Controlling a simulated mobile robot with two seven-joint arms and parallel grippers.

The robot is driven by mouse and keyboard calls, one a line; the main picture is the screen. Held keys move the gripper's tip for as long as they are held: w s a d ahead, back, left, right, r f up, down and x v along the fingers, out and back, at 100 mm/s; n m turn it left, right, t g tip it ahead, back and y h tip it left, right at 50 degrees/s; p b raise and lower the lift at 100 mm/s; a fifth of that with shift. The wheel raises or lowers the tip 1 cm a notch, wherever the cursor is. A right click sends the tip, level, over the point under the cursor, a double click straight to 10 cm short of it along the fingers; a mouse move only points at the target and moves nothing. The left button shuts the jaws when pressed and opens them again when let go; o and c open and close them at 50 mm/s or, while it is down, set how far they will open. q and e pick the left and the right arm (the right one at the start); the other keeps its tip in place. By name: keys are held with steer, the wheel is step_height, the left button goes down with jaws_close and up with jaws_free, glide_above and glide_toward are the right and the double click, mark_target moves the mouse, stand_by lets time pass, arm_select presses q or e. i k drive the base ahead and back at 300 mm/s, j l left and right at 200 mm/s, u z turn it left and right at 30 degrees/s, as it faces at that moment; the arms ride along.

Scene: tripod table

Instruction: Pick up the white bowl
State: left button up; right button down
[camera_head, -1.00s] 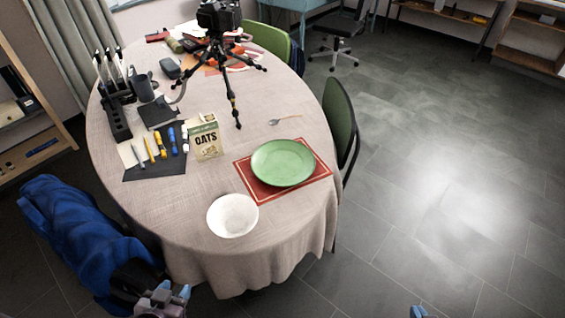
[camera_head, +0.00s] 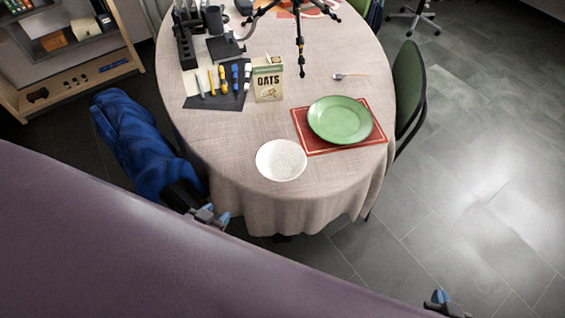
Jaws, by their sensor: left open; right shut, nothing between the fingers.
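The white bowl (camera_head: 281,160) sits upright on the cloth-covered oval table (camera_head: 235,150), near its front edge. It looks empty. My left gripper (camera_head: 217,216) is open and empty at the table's front left edge, below and left of the bowl in the picture and apart from it. My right gripper (camera_head: 440,300) is shut and empty at the bottom right, over the floor and well away from the bowl. The purple surface hides most of both arms.
A green plate (camera_head: 340,120) on a red placemat (camera_head: 375,137) lies right of the bowl. An oats box (camera_head: 268,82) and tripod (camera_head: 299,45) stand behind. A blue draped item (camera_head: 140,145) is left of the table. A large purple surface (camera_head: 120,240) covers the lower left.

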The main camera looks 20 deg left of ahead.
mark_target(278, 160)
steer(key=k+j, duration=0.4)
steer(key=j, duration=1.25)
steer(key=i, duration=0.05)
